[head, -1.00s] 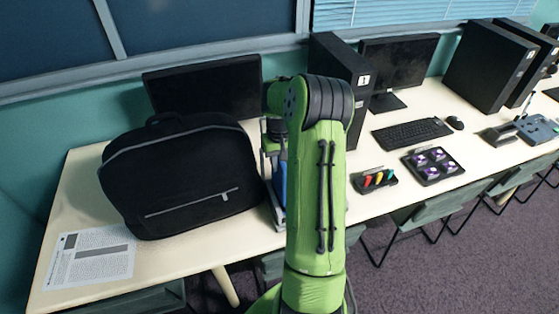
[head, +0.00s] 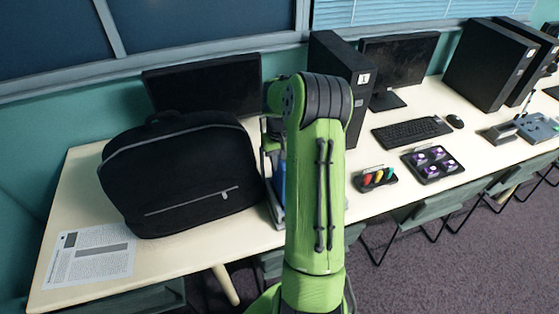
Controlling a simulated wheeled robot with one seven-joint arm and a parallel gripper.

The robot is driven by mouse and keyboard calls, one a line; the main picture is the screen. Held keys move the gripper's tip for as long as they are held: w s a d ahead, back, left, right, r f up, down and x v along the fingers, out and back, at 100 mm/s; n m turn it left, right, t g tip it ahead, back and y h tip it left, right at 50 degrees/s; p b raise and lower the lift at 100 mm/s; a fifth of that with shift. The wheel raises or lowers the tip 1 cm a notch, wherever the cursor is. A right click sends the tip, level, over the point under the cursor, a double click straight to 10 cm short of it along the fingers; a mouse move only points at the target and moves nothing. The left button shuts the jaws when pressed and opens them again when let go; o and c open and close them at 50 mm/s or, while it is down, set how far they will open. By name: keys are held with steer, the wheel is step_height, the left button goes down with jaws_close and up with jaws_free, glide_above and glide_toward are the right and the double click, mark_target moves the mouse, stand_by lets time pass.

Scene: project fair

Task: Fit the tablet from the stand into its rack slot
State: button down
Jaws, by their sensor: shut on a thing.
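My gripper (head: 271,142) shows only in part, at the left edge of my green arm, to the right of the black backpack. It points down over the table. Its fingertips are hard to make out. Just below it is a narrow strip of a blue, upright thing, which looks like the tablet (head: 280,178). A pale grey frame, seemingly the rack (head: 274,210), stands on the table around its lower part. My arm hides most of both, so I cannot tell whether the tablet is inside a slot. The stand cannot be made out.
A black backpack (head: 185,180) stands close on the left, with a printed sheet (head: 90,254) beside it. A monitor (head: 205,85) and a computer tower (head: 340,65) are behind. To the right are a tray of coloured pieces (head: 374,180), a fan tray (head: 433,164) and a keyboard (head: 412,132).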

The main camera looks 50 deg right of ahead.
steer(key=shift+f, duration=0.35)
steer(key=shift+f+b, duration=1.05)
steer(key=shift+f, duration=0.2)
steer(key=shift+f+b, duration=0.6)
steer(key=shift+f, duration=0.35)
steer(key=shift+f+b, duration=0.55)
steer(key=shift+f, duration=0.15)
steer(key=c, duration=0.8)
jaws_free()
steer(key=shift+c, duration=0.2)
